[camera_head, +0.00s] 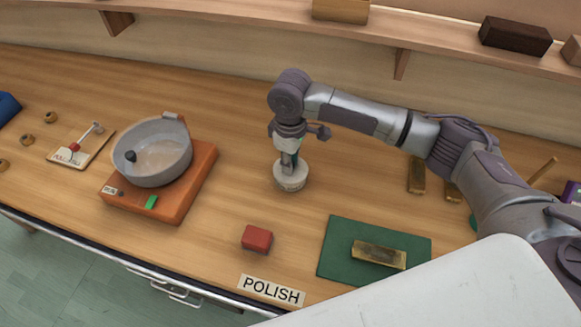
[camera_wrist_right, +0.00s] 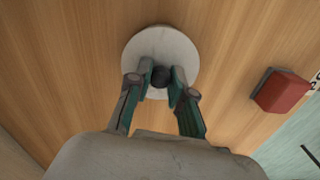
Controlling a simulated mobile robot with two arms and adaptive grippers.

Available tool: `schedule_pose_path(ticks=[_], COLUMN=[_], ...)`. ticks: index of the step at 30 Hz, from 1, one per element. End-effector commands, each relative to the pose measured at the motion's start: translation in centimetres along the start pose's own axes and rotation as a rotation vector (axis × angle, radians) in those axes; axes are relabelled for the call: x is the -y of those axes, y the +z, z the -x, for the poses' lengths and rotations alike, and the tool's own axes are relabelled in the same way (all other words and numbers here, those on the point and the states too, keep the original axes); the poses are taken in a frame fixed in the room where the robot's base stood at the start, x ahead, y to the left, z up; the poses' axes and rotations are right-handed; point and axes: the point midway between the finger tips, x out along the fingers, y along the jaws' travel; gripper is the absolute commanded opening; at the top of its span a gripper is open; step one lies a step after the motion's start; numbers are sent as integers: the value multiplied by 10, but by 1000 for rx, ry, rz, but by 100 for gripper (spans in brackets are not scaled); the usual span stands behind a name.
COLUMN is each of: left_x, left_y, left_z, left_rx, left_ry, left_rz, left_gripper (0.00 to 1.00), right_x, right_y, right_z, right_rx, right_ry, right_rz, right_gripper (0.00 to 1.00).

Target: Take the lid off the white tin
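The white tin (camera_head: 291,180) stands upright on the wooden bench, near the middle of the head view. Its round pale lid (camera_wrist_right: 140,48) has a dark knob (camera_wrist_right: 160,76), seen from above in the right wrist view. My right gripper (camera_head: 289,162) points straight down over the tin. In the right wrist view its two fingertips (camera_wrist_right: 161,80) lie against both sides of the knob and look shut on it. I see no gap between lid and tin, but the seam is too small to judge. My left gripper is not in view.
A red block (camera_head: 257,238) lies in front of the tin. A green mat (camera_head: 338,250) with a brass bar (camera_head: 379,254) lies to the right. A shelf (camera_head: 270,15) runs along the back.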

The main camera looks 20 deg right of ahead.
Motion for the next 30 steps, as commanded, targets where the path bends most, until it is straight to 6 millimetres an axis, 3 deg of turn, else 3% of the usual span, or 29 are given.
schedule_pose_path(ticks=[14, 22, 30], left_x=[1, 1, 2], left_y=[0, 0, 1], left_z=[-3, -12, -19], left_rx=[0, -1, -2], left_ry=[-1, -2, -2], left_rz=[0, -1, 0], left_gripper=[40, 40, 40], right_x=[3, 1, 53], right_y=[4, 1, 36], right_z=[-4, 35, 73], right_rx=[17, 7, 4], right_ry=[-8, -3, -3], right_rz=[1, 2, 7], right_gripper=[0, 0, 0])
